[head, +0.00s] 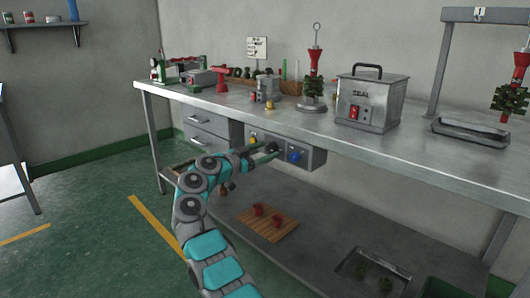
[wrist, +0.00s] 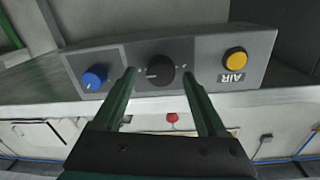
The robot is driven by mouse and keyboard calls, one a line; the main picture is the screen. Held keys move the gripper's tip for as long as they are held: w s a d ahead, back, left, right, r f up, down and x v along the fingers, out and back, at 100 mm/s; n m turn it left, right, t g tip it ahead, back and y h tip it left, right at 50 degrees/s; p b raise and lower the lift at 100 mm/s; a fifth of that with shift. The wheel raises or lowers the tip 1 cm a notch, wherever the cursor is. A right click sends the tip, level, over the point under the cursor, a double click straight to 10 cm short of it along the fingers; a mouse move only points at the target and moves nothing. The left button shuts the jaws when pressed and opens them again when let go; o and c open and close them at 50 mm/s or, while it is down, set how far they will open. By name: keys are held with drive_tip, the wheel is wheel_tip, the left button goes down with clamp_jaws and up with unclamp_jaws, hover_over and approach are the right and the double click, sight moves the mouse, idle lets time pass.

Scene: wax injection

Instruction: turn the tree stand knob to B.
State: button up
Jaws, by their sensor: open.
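A grey control panel (wrist: 215,75) shows upside down in the wrist view. It carries a black knob (wrist: 159,70) in the middle, a blue knob (wrist: 95,77) at left and a yellow button (wrist: 235,57) above an AIR label at right. The small marks around the black knob are too small to read, so I cannot confirm which knob is the tree stand's. My gripper (wrist: 158,80) is open, its two fingers on either side of the black knob. Contact cannot be told. In the head view the panel hangs under the bench, with the blue knob (head: 295,155) right of my gripper.
The steel bench (head: 225,103) above the panel holds a tree stand (head: 313,100) with a dark green tree and a metal SEAL box (head: 372,100). The lower shelf (head: 300,255) below my arm holds a wooden board (head: 268,225) with red pieces.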

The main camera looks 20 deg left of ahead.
drive_tip(key=shift+a, duration=0.1)
drive_tip(key=b+v, duration=0.1)
drive_tip(key=v, duration=0.6)
drive_tip(key=shift+s, duration=0.35)
drive_tip(key=shift+a, duration=0.15)
